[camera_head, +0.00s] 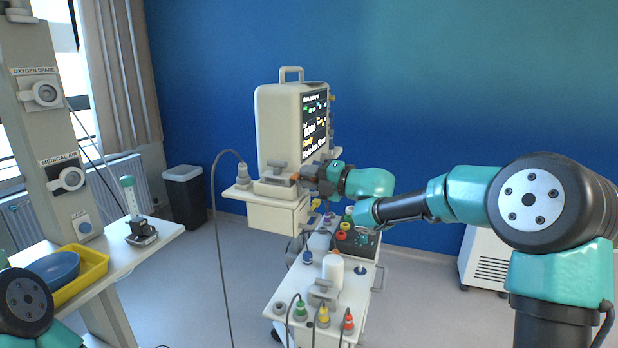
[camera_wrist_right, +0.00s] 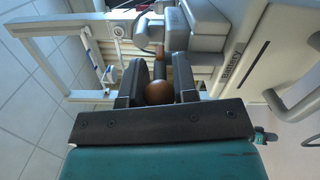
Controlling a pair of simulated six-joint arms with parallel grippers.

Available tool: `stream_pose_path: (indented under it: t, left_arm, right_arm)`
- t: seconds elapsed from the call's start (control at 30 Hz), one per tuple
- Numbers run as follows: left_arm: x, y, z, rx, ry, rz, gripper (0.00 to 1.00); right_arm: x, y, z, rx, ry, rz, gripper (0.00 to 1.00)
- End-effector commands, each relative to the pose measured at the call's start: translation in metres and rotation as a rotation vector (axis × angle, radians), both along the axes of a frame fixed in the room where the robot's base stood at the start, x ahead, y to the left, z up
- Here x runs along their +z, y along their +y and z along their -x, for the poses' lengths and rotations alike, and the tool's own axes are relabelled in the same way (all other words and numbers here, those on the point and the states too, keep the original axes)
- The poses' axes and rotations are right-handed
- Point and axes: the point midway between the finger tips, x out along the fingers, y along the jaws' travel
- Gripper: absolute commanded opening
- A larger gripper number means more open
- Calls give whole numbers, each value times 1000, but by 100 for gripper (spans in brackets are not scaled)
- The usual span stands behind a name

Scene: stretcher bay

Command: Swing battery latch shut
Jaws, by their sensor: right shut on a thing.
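The monitor unit (camera_head: 277,125), pale with a lit screen, stands on a cart shelf. The battery latch shows in the right wrist view as a dark lever with a brown ball knob (camera_wrist_right: 159,93), beside a grey housing with lettering (camera_wrist_right: 232,62). My right gripper (camera_head: 310,175) is at the lower front of the monitor, next to a small orange part (camera_head: 295,177). In the right wrist view its two dark fingers (camera_wrist_right: 160,82) are on either side of the knob, shut on it. The latch itself is mostly hidden in the head view. My left gripper is out of view.
Below the monitor, a cart top (camera_head: 275,310) carries a white bottle (camera_head: 333,270) and several coloured connectors. A grey cable hangs left of the monitor. A bin (camera_head: 184,198) stands by the wall.

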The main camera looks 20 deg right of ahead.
Motion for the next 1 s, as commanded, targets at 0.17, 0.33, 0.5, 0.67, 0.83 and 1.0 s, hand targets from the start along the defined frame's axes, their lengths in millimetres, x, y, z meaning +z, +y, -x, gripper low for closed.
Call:
stream_pose_path:
  t: [0.17, 0.33, 0.5, 0.67, 0.83, 1.0]
  left_arm:
    - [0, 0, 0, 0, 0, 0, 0]
    - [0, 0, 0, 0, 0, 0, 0]
    - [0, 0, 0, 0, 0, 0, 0]
    - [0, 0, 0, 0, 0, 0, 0]
    - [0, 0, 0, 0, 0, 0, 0]
    - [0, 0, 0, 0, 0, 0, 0]
  right_arm:
    - [1, 0, 0, -20, -3, -2, 3]
    - [3, 2, 1, -58, -6, -4, 3]
    - [4, 3, 2, -116, -8, -5, 3]
    - [5, 4, 3, -180, -10, -6, 3]
    - [5, 6, 5, -253, -10, -7, 3]
    - [6, 8, 6, -322, -12, -8, 3]
